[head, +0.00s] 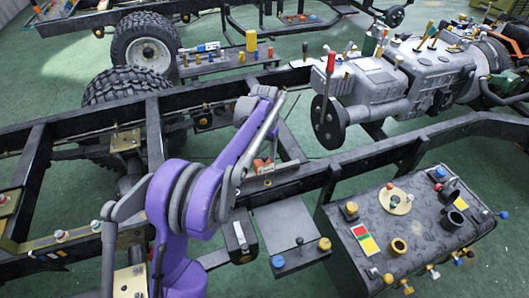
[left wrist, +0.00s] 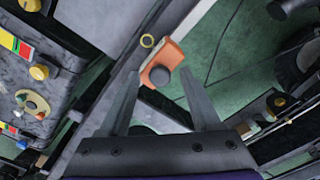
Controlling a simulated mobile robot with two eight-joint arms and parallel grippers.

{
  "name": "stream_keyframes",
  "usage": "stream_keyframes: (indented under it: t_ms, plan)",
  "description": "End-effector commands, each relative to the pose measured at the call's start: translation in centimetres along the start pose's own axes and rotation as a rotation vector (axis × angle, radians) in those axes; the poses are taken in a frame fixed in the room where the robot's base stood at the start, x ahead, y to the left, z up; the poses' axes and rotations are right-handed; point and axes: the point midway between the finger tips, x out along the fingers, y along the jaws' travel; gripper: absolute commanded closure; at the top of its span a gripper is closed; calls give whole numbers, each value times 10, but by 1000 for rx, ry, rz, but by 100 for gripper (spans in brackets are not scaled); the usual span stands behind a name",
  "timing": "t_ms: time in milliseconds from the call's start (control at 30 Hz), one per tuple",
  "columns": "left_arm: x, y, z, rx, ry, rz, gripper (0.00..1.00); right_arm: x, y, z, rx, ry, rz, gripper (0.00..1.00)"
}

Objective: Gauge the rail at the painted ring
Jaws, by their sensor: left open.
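In the left wrist view an orange block with a dark round knob (left wrist: 160,76) is at the rail's edge; it may be the gauge. In the head view a small orange-red piece (head: 262,166) lies at the black rail (head: 310,178), partly behind my purple left arm, which hides much of the gripper. My right gripper does not show.
A dark box (head: 400,235) with several knobs stands at the lower right, beside a grey plate (head: 290,240). A grey gearbox (head: 385,88) with a red-handled lever (head: 328,95) is at the upper right. Green floor shows between.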

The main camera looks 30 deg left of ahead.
Motion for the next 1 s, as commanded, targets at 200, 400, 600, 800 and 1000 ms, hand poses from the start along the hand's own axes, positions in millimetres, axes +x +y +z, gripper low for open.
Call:
stream_keyframes:
  t_ms: [200,400,600,800,1000]
  plan:
    - [0,0,0,0,0,0,39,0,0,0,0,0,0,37]
    - [0,0,0,0,0,0,75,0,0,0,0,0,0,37]
    - [0,0,0,0,0,0,100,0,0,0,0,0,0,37]
    - [0,0,0,0,0,0,100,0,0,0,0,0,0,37]
    - [0,0,0,0,0,0,100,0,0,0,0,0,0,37]
